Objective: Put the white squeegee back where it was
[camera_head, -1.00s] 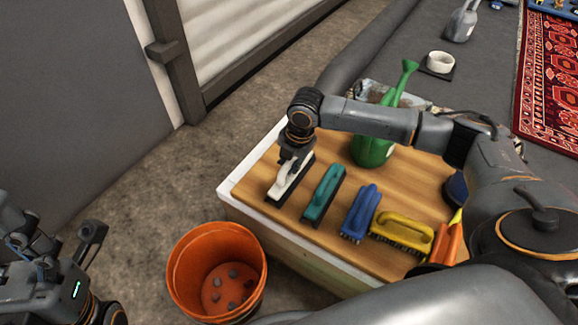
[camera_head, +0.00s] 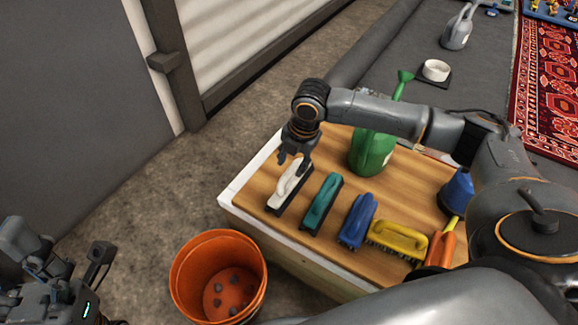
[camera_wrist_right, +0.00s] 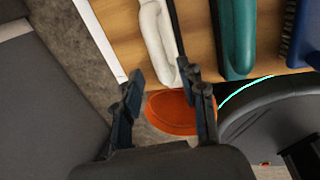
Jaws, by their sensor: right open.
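The white squeegee (camera_head: 289,187) lies on the wooden table top (camera_head: 262,172) near its left edge, left of the teal brush (camera_head: 320,204). My right gripper (camera_head: 295,163) is open just above the squeegee's far end, with nothing held between its fingers. In the right wrist view the squeegee (camera_wrist_right: 153,32) lies beyond the two spread fingertips (camera_wrist_right: 160,82), apart from them as far as I can tell. My left gripper (camera_head: 70,262) is at the lower left, open and empty, away from the table.
A blue brush (camera_head: 358,220), a yellow brush (camera_head: 398,239) and an orange-handled tool (camera_head: 441,248) continue the row. A green watering can (camera_head: 372,152) stands behind. An orange bucket (camera_head: 218,275) is on the floor beside the table.

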